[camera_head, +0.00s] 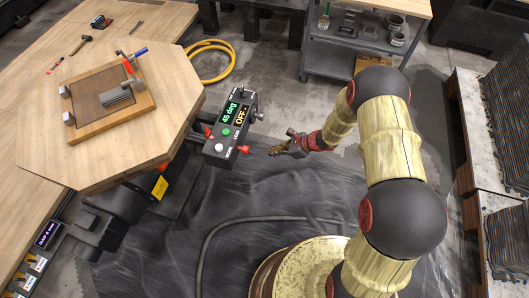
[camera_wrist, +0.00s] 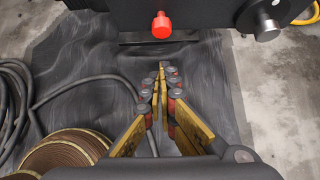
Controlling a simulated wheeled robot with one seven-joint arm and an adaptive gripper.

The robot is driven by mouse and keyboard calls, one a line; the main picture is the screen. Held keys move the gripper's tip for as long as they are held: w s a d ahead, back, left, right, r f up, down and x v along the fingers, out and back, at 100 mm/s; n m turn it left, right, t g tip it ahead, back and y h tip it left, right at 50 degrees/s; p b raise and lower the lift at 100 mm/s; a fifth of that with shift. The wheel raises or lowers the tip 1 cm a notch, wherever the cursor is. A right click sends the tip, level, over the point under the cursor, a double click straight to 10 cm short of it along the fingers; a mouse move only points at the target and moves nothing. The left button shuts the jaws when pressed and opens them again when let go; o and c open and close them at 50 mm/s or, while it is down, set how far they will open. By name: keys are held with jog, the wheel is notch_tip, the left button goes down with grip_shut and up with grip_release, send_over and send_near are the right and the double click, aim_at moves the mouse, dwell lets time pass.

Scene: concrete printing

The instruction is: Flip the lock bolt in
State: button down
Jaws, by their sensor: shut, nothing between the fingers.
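A black control box (camera_head: 233,128) stands at the edge of the octagonal wooden table.
The octagonal wooden table (camera_head: 180,85) carries a framed board (camera_head: 147,104) with clamps. A yellow hose (camera_head: 228,62) lies on the floor behind. A dark sheet (camera_head: 300,190) with a black cable covers the floor below. A grey cart (camera_head: 345,55) stands at the back.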

jog(key=v, duration=0.3)
jog(key=shift+s+d+r+p, duration=0.1)
jog(key=shift+d+r+p, duration=0.1)
jog(key=shift+p, duration=0.15)
dwell(0.3)
jog(key=s+n+g, duration=0.2)
jog(key=s+n, duration=0.2)
jog(key=s, duration=0.3)
jog(key=s+d+r+n+t+h, duration=0.1)
jog(key=s+r+n, duration=0.5)
jog(key=r, duration=0.8)
jog(key=s+d+r+n+t+h, duration=0.2)
jog(key=s+d+r+n+h, duration=0.2)
jog(key=r, duration=1.1)
jog(key=s+d+r+n+t+h, duration=0.1)
jog(key=s+d+r+n+h, duration=0.2)
jog(key=r, duration=1.2)
jog(key=s+d+n, duration=0.2)
jog(key=s+n, duration=0.3)
jog(key=s, duration=0.1)
jog(key=shift+t, duration=0.3)
jog(key=c, duration=2.6)
grip_release()
